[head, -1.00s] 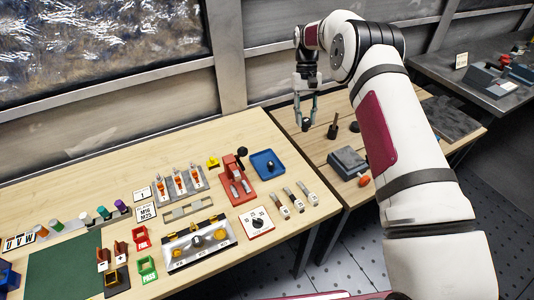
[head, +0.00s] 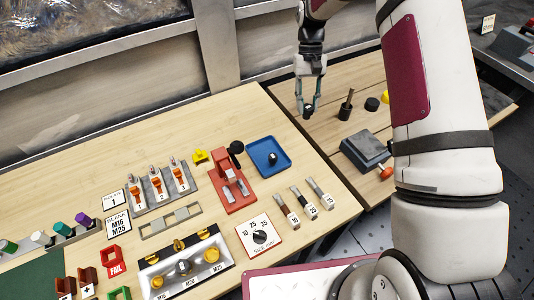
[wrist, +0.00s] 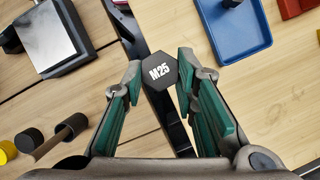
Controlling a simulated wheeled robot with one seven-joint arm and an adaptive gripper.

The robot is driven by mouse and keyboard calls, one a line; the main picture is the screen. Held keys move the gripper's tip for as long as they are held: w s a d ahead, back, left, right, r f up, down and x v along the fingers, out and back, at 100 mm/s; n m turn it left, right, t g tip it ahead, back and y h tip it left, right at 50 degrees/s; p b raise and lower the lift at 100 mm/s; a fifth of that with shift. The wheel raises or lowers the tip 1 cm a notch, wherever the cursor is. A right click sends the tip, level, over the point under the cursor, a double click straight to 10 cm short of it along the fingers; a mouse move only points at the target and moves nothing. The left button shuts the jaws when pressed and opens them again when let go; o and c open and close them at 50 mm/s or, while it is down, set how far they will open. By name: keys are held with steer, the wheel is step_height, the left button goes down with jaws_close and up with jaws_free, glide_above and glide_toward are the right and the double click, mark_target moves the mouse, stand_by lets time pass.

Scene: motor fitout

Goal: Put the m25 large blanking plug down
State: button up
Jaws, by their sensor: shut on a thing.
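The M25 large blanking plug is a black hexagonal piece with white "M25" on its face, seen in the wrist view (wrist: 159,72). My gripper (wrist: 158,82) is shut on it, with the green finger pads on either side. In the head view my gripper (head: 308,107) points down and holds the dark plug (head: 308,113) above the wooden tops, near the seam between the two tables. The height above the wood is hard to tell. The blue tray (head: 285,165) lies on the left table with a small dark piece in it.
A grey block-like device (head: 365,150), a dark upright post (head: 346,105) and a black round piece (head: 372,104) stand on the right table. A red press (head: 232,185) and numbered tools (head: 304,204) are near the tray. A dark gap (wrist: 172,125) separates the tables.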

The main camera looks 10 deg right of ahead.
steer(key=s+a+f+m+y+b, duration=0.2)
steer(key=s+a+m+b, duration=0.1)
steer(key=a+m, duration=0.35)
step_height(320, 180, up, 3)
steer(key=m+t+y, duration=0.2)
steer(key=m+t, duration=0.3)
steer(key=m, duration=0.8)
glide_above(259, 150)
steer(key=d, duration=0.2)
steer(key=shift+n, duration=0.25)
steer(key=f, duration=0.9)
steer(key=shift+s+d+f+b, duration=0.1)
steer(key=shift+s+f+b, duration=0.05)
steer(key=shift+s+b, duration=0.15)
steer(key=shift+f, duration=0.1)
steer(key=o, duration=0.9)
